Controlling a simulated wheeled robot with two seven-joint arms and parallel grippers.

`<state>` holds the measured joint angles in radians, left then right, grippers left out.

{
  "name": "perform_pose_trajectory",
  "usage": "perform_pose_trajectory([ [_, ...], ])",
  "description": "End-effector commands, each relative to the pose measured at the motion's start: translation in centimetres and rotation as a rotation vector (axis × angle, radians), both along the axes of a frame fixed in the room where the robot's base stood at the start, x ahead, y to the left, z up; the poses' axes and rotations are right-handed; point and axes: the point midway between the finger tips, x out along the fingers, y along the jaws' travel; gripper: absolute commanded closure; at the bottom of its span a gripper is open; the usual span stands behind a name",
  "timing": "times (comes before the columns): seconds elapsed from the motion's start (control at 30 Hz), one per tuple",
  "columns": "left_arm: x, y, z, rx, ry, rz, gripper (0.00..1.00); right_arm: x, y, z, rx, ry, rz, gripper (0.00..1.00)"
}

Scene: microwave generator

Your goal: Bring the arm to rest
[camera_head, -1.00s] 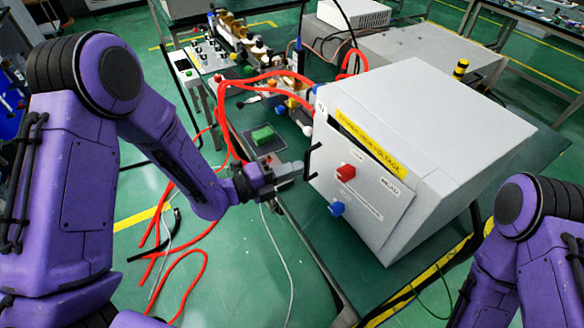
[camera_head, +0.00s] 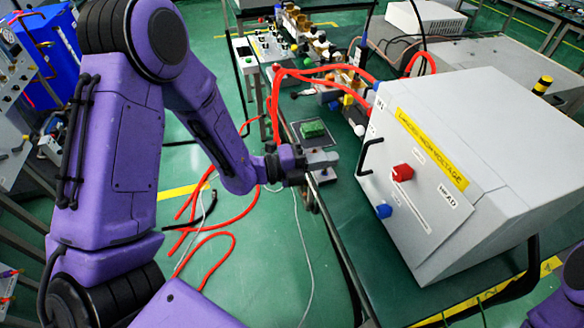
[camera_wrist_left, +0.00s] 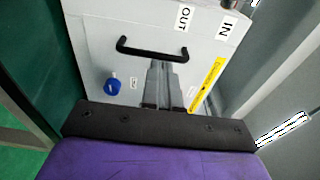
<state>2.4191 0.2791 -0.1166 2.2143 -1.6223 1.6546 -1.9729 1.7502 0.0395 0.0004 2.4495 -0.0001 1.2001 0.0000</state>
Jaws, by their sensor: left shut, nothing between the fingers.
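My left gripper (camera_head: 334,158) is shut and empty. It is in front of the grey microwave generator box (camera_head: 520,130), left of its black handle (camera_head: 368,155), with a gap between them in the head view. In the left wrist view the shut fingers (camera_wrist_left: 161,66) point at the box's front panel, just below the black handle (camera_wrist_left: 152,54). The front has a red knob (camera_head: 402,172) and a blue knob (camera_head: 383,211). The blue knob also shows in the left wrist view (camera_wrist_left: 113,87). Part of my right arm shows at the lower right edge; its gripper is out of view.
The box stands on a dark green table (camera_head: 385,270). Red cables (camera_head: 277,100) run over the table's left edge to the floor. Open green floor (camera_head: 275,265) lies left of the table.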

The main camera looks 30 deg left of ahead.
Motion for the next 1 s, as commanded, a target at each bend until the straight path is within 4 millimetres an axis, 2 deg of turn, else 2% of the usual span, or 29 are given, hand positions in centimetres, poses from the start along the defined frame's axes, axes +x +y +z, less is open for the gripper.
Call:
perform_pose_trajectory([
  [0.03, -0.9, 1.3, -0.5, -0.004, -0.001, 0.007, 1.0, 0.0, 0.0, -1.2, -0.001, 0.001, 0.0, 1.0],
  [0.3, -4.2, 5.7, -0.2, -0.001, 0.0, -0.007, 1.0, 0.0, 0.0, -2.5, -0.001, 0.001, 0.0, 1.0],
  [0.47, -5.0, 6.6, -0.1, -0.001, 0.001, -0.009, 1.0, 0.0, 0.0, -2.6, -0.001, 0.001, 0.0, 1.0],
  [0.7, -5.1, 6.7, -0.1, -0.044, 0.056, -0.008, 1.0, -0.1, 0.0, -2.6, 0.0, 0.001, 0.0, 1.0],
  [0.77, -4.7, 7.0, -0.4, -0.118, 0.152, 0.02, 1.0, 0.0, 0.0, -2.6, 0.0, 0.001, 0.0, 1.0],
  [0.87, -2.4, 9.1, -0.9, -0.381, 0.402, 0.214, 1.0, -0.1, 0.0, -2.6, 0.0, 0.001, 0.0, 1.0],
  [0.9, -1.5, 10.0, -1.5, -0.525, 0.517, 0.317, 1.0, 0.0, 0.0, -2.6, 0.0, 0.001, 0.0, 1.0],
  [0.97, -0.7, 11.3, -4.0, -0.751, 0.698, 0.488, 1.0, 0.0, 0.0, -2.6, 0.0, 0.001, 0.0, 1.0],
  [1.0, -0.7, 12.2, -6.1, -0.899, 0.806, 0.606, 1.0, 0.0, 0.0, -2.6, 0.0, 0.001, 0.0, 1.0],
])
